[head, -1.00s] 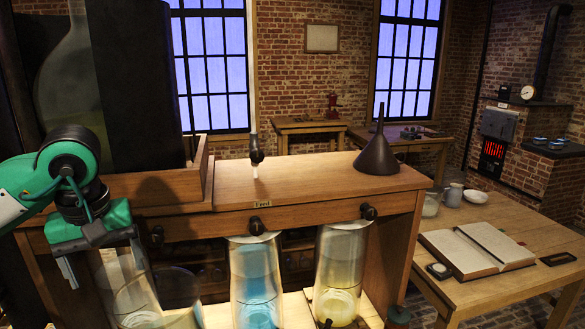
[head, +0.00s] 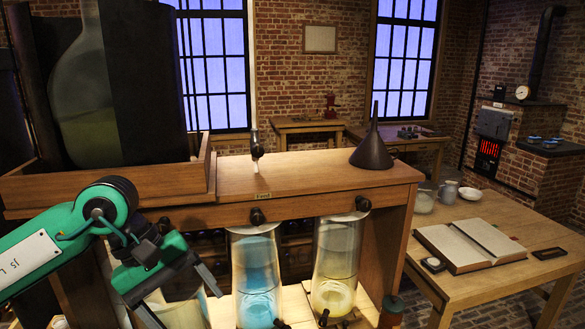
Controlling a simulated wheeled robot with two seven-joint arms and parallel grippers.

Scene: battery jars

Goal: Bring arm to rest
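My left gripper (head: 182,297) is in front of the bench's left part, its two dark fingers spread apart with nothing seen between them. It tilts down to the right. A glass jar with blue liquid (head: 257,280) stands upright under the bench top, right of the gripper and apart from it. A jar with pale yellow liquid (head: 338,262) stands further right. Pale glass shows behind the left gripper, mostly hidden by it. My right gripper is not in view.
The wooden bench (head: 300,186) carries a dark funnel (head: 372,152) and a large glass vessel (head: 88,110) in a wooden tray (head: 110,188). A side table (head: 500,282) holds an open book (head: 470,245).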

